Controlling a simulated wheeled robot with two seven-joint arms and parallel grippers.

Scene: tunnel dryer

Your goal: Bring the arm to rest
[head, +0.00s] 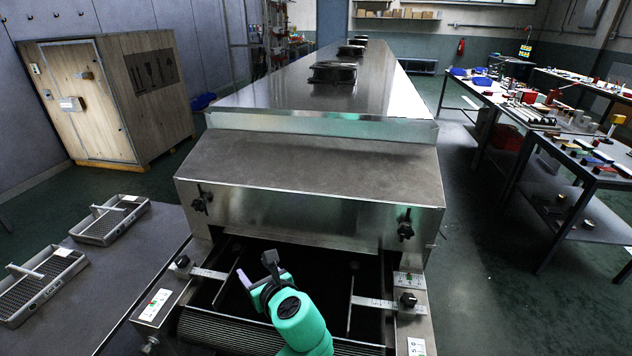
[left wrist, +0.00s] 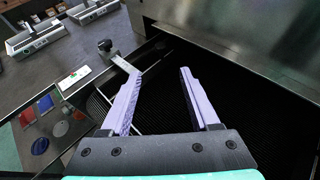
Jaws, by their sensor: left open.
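My left gripper (head: 257,279) is in front of the dryer's open mouth, above the dark conveyor belt (head: 240,333). In the left wrist view its two pale purple fingers (left wrist: 158,92) stand wide apart with nothing between them. The green wrist of my left arm reaches up from the bottom edge of the head view. The long steel tunnel dryer (head: 310,205) stands straight ahead. My right gripper is in neither view.
Slotted guide bars with black knobs flank the mouth, left (head: 209,273) and right (head: 375,302). Two wire-mesh trays (head: 112,220) (head: 40,283) rest on the grey table at left. A wooden crate (head: 110,100) stands behind it. Cluttered benches (head: 560,125) line the right, with open floor before them.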

